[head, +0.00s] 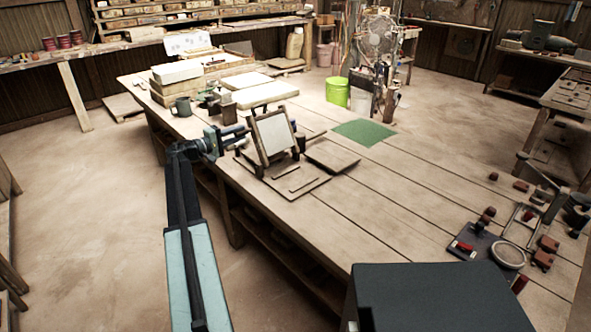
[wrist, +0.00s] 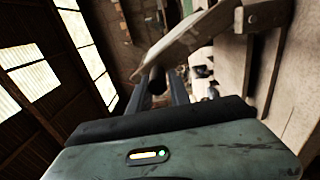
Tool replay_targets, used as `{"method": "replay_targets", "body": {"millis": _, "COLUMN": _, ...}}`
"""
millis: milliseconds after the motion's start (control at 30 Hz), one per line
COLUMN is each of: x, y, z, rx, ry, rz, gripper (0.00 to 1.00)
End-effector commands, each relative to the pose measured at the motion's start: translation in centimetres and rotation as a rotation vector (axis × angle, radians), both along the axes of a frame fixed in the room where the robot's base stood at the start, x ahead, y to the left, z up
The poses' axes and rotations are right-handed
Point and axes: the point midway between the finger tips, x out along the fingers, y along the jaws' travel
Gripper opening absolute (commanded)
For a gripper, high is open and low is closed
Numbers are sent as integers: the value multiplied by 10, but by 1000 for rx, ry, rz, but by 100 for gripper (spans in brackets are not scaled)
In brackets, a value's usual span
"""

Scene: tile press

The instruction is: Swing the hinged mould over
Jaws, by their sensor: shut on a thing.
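The hinged mould (head: 273,134), a wooden frame around a pale panel, stands raised and tilted on its wooden base (head: 300,186) on the bench. My gripper (head: 243,137) is at the mould's left side. In the wrist view my gripper (wrist: 165,88) has its two fingers around a dark rounded piece, which looks like the mould's handle (wrist: 157,82). A wooden part, probably the mould frame (wrist: 190,42), crosses just beyond the fingertips. The exact grip is small and partly hidden in the head view.
A flat wooden board (head: 332,155) lies right of the mould, with a green mat (head: 364,132) behind it. A mug (head: 182,106) and pale slabs (head: 265,94) stand behind. Clamps and a ring tool (head: 508,254) lie at the right. The bench middle is clear.

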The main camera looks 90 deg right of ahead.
Motion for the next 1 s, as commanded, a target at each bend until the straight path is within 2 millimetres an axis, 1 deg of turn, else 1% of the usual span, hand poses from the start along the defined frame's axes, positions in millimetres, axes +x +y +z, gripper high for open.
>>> {"method": "replay_targets", "body": {"millis": 67, "x": 0, "y": 1, "z": -4, "rx": 2, "ry": -6, "rz": -3, "gripper": 9}}
{"method": "replay_targets", "body": {"millis": 167, "x": 6, "y": -6, "z": -11, "rx": 3, "ry": -7, "rz": -3, "gripper": 12}}
{"method": "replay_targets", "body": {"millis": 300, "x": 21, "y": -22, "z": -27, "rx": 3, "ry": -8, "rz": -3, "gripper": 21}}
{"method": "replay_targets", "body": {"millis": 400, "x": 28, "y": -30, "z": -33, "rx": 3, "ry": -8, "rz": -4, "gripper": 25}}
{"method": "replay_targets", "body": {"millis": 533, "x": 28, "y": -29, "z": -31, "rx": 3, "ry": -9, "rz": -6, "gripper": 24}}
{"method": "replay_targets", "body": {"millis": 633, "x": 30, "y": -32, "z": -36, "rx": 3, "ry": -9, "rz": -6, "gripper": 22}}
{"method": "replay_targets", "body": {"millis": 833, "x": 44, "y": -47, "z": -65, "rx": 3, "ry": -9, "rz": -7, "gripper": 33}}
{"method": "replay_targets", "body": {"millis": 867, "x": 46, "y": -49, "z": -69, "rx": 3, "ry": -9, "rz": -7, "gripper": 32}}
{"method": "replay_targets", "body": {"millis": 900, "x": 48, "y": -51, "z": -71, "rx": 3, "ry": -9, "rz": -8, "gripper": 28}}
{"method": "replay_targets", "body": {"millis": 967, "x": 49, "y": -53, "z": -71, "rx": 3, "ry": -9, "rz": -8, "gripper": 15}}
{"method": "replay_targets", "body": {"millis": 1000, "x": 49, "y": -52, "z": -70, "rx": 3, "ry": -9, "rz": -8, "gripper": 6}}
